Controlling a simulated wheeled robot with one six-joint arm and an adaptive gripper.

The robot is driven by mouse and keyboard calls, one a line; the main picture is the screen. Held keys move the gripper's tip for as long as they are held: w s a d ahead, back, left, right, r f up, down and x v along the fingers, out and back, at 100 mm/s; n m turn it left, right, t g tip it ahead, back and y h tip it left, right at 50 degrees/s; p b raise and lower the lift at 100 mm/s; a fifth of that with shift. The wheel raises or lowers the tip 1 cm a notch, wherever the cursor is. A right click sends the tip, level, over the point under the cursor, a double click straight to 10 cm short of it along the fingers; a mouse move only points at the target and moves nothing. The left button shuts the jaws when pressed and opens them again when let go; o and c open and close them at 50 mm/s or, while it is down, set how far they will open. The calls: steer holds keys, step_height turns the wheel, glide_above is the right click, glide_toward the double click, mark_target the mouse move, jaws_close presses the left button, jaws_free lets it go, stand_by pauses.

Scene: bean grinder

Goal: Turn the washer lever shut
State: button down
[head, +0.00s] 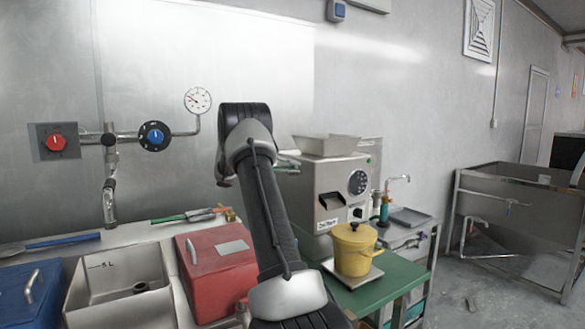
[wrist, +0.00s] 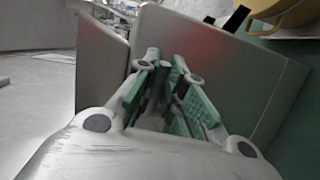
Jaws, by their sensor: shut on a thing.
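In the wrist view, my gripper (wrist: 160,92) has its green-padded fingers closed around a thin grey rod (wrist: 153,84), which appears to be the washer lever. The fingers and pads hide most of the rod, so its angle is hard to tell. In the head view, my raised arm blocks the lever and most of the gripper. A grey metal panel (wrist: 235,80) with a reddish reflection stands close behind the fingers.
A red box (head: 208,285) stands left of my arm, beside a sink basin (head: 120,275). Red (head: 55,142) and blue (head: 154,136) knobs are on the wall.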

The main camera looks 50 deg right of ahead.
steer(key=c, duration=1.8)
jaws_free()
steer(key=shift+o, duration=0.2)
steer(key=v, duration=1.2)
